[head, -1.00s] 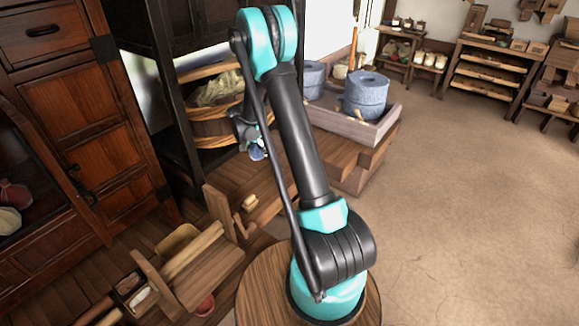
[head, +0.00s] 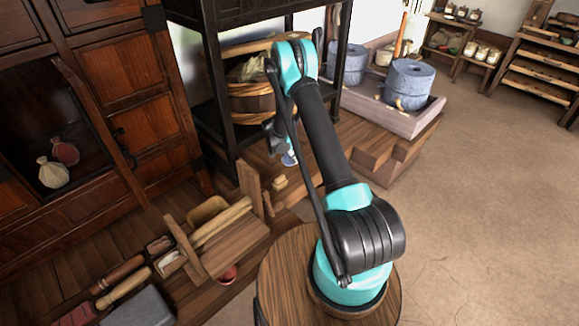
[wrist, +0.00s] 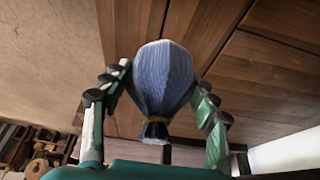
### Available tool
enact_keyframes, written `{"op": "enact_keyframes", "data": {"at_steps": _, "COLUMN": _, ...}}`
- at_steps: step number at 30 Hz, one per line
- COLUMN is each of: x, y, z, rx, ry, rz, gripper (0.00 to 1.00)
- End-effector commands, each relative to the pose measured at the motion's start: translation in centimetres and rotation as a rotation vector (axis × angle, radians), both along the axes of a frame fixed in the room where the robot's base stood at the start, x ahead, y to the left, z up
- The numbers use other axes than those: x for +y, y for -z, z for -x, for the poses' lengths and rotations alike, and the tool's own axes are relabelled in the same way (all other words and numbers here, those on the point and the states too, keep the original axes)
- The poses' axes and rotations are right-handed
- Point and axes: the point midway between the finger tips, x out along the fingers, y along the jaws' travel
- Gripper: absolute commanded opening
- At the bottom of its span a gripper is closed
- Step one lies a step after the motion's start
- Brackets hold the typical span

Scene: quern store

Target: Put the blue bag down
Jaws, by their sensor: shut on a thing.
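The blue bag (wrist: 165,75) is between the two fingers of my gripper (wrist: 160,92) in the wrist view. It is a pleated, rounded bag with a tied brownish neck and a dark gathered end, and the neck points to the bottom of that picture. My gripper is shut on it. In the head view a small part of the blue bag (head: 289,159) shows below my gripper (head: 285,150), beyond my bent arm. It appears to be above the wooden floor boards; I cannot tell the height.
An open dark cabinet with a cream bag (head: 53,173) and a red bag (head: 64,150) stands at the left. A wooden bench frame (head: 215,235) and rollers lie on the boards. A dark rack with a big basket (head: 250,98) stands behind. The earthen floor at the right is clear.

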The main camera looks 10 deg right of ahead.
Motion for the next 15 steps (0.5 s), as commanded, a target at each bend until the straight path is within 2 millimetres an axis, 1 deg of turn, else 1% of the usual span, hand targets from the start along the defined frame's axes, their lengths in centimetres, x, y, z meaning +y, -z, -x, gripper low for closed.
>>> {"op": "enact_keyframes", "data": {"at_steps": 1, "x": 0.0, "y": 0.9, "z": 0.0, "rx": 0.0, "ry": 0.0, "rz": 0.0, "gripper": 0.2}}
{"op": "enact_keyframes", "data": {"at_steps": 3, "x": 0.0, "y": 1.7, "z": 0.0, "rx": 0.0, "ry": 0.0, "rz": 0.0, "gripper": 0.2}}
{"op": "enact_keyframes", "data": {"at_steps": 11, "x": 0.0, "y": 3.3, "z": 0.0, "rx": 0.0, "ry": 0.0, "rz": 0.0, "gripper": 0.2}}
{"op": "enact_keyframes", "data": {"at_steps": 15, "x": 0.0, "y": 5.2, "z": 0.0, "rx": 0.0, "ry": 0.0, "rz": 0.0, "gripper": 0.2}}
